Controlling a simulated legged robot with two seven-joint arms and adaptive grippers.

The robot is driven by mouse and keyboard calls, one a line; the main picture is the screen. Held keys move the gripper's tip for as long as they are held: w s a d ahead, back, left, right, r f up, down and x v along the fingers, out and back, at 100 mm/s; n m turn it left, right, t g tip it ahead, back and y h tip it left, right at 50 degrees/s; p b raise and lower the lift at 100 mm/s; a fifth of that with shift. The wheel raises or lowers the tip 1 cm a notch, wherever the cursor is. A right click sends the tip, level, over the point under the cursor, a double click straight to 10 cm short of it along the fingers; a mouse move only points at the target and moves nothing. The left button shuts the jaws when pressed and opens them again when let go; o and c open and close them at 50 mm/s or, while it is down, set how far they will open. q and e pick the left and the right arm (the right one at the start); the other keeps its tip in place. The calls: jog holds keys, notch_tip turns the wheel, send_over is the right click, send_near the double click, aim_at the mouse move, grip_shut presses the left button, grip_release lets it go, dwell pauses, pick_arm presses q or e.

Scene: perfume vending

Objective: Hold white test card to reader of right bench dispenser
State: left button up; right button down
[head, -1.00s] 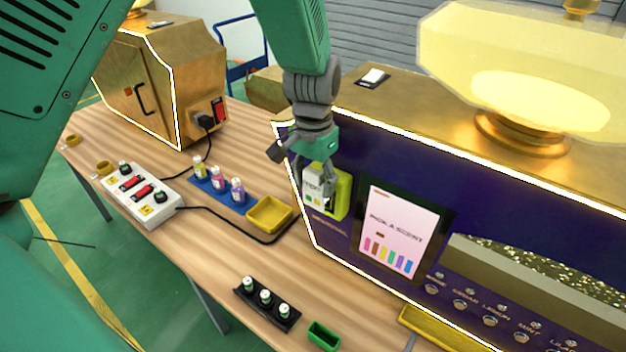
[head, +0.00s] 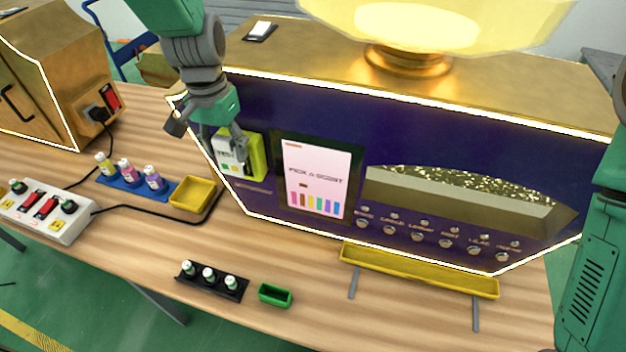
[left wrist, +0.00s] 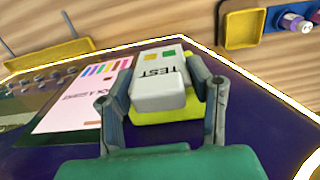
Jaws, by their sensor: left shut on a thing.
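My left gripper (head: 232,152) is shut on the white test card (head: 229,163), which reads TEST. It holds the card in front of the yellow-green reader (head: 258,156) on the left part of the purple front of the right bench dispenser (head: 310,118). In the left wrist view, the card (left wrist: 158,88) sits between the two fingers and overlaps the reader (left wrist: 168,117). I cannot tell whether card and reader touch. The screen (head: 317,180) beside the reader shows PICK A SCENT with coloured bars. My right gripper is out of view; only part of my right arm shows at the right edge.
A yellow tray (head: 192,194), a blue rack (head: 140,190) of small bottles and a switch box (head: 42,214) stand left. A black rack (head: 238,291) and green tray (head: 275,295) lie in front. A yellow trough (head: 420,271) runs below the dispenser.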

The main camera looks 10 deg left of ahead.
pick_arm(q)
jog(key=shift+d, duration=0.25)
jog(key=s+a+p, duration=0.1)
jog(key=s+p, duration=0.1)
jog(key=s, duration=0.8)
dwell(0.3)
jog(key=shift+a, duration=0.1)
